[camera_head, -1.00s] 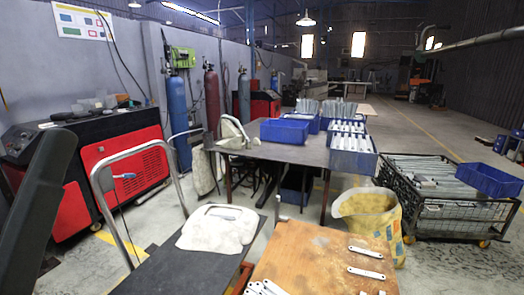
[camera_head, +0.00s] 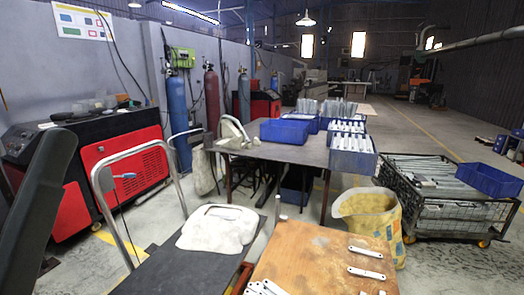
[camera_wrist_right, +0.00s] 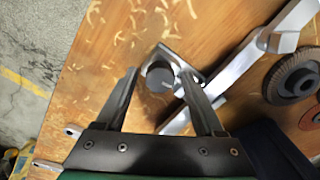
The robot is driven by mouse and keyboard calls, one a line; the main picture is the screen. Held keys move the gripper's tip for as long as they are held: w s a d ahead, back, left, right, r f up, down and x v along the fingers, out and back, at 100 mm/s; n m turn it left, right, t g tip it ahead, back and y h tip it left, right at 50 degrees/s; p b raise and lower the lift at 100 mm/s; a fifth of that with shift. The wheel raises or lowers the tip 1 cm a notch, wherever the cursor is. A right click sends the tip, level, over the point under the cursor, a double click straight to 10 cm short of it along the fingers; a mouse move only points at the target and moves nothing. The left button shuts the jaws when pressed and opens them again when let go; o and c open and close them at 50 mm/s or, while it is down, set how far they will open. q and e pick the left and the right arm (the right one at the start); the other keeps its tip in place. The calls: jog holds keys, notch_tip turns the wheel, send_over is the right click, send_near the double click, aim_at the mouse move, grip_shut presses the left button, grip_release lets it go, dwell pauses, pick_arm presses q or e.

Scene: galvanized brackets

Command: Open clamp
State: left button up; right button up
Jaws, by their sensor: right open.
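In the right wrist view, a metal part with a dark round cap, which looks like the clamp (camera_wrist_right: 160,76), is on the wooden tabletop. My right gripper (camera_wrist_right: 158,73) is open, with one finger on each side of this part. I cannot tell whether the fingers touch it. A long silver bar (camera_wrist_right: 235,72) runs diagonally beside it, partly hidden by the right finger. Only a dark piece of my left arm shows at the left of the head view; its gripper is out of frame, and so is the right gripper there.
A ridged grey disc (camera_wrist_right: 292,78) lies right of the bar. The wooden tabletop (camera_head: 310,262) carries several flat brackets (camera_head: 366,252). A yellow sack (camera_head: 370,210) stands behind the wooden top.

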jog(key=m, duration=0.4)
jog(key=shift+m, duration=0.4)
jog(key=m, duration=0.5)
grip_shut()
